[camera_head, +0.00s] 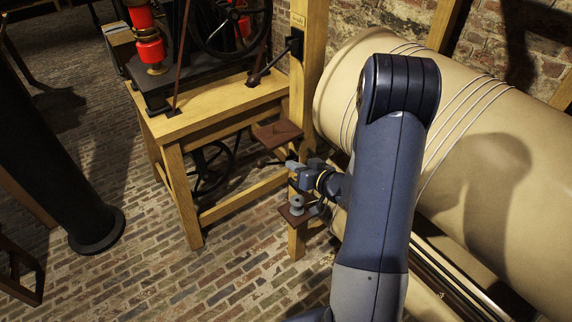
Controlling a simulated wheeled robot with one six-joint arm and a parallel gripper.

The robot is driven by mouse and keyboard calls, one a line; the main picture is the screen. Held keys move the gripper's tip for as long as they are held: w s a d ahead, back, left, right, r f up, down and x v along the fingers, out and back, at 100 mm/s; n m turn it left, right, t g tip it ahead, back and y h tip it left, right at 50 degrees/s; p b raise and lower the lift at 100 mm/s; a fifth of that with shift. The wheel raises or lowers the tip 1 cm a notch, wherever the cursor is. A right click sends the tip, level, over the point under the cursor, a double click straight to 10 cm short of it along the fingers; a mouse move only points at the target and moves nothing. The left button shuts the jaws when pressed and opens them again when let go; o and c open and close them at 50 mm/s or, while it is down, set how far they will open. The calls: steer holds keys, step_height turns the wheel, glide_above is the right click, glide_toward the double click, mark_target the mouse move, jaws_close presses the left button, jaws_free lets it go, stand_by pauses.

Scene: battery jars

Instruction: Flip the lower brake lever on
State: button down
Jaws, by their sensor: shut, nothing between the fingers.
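A black lever (272,62) is fixed to the upright wooden post and slants down to the left, ending in a dark knob. Lower on the same post, a small grey fitting (297,203) stands on a brown bracket (292,215); I cannot tell whether it is the lower brake lever. My gripper (294,164) is in front of the post, just above that fitting and well below the black lever. It is shut and empty. Whether it touches the post or fitting is unclear. My arm hides what lies behind it.
A wooden bench (215,107) carries a machine with a black wheel and red parts. Another brown plate (277,134) juts out above my gripper. A large beige drum (490,150) fills the right side. The brick floor (150,240) at left front is clear.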

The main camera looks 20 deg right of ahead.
steer(key=p, duration=0.2)
glide_toward(269, 164)
steer(key=w+a+r, duration=0.3)
steer(key=w+r, duration=0.1)
steer(key=shift+w+a+f+p, duration=0.2)
steer(key=shift+w+a+f, duration=0.15)
steer(key=shift+f, duration=0.3)
steer(key=shift+w+a+f+p, duration=0.2)
steer(key=shift+a+f, duration=0.2)
steer(key=shift+f, duration=0.2)
steer(key=shift+a+f+b, duration=0.1)
steer(key=shift+f+b, duration=0.05)
steer(key=shift+b, duration=0.25)
step_height(269, 164, down, 13)
steer(key=a+n+t+h+b, duration=0.1)
steer(key=n+b, duration=0.6)
steer(key=b, duration=2.4)
steer(key=s+a+h, duration=0.1)
steer(key=h, duration=0.1)
steer(key=shift+a+f+n+h+b, duration=0.15)
steer(key=shift+a+n+h+b, duration=0.1)
steer(key=shift+n+h+b, duration=0.05)
steer(key=shift+f, duration=0.2)
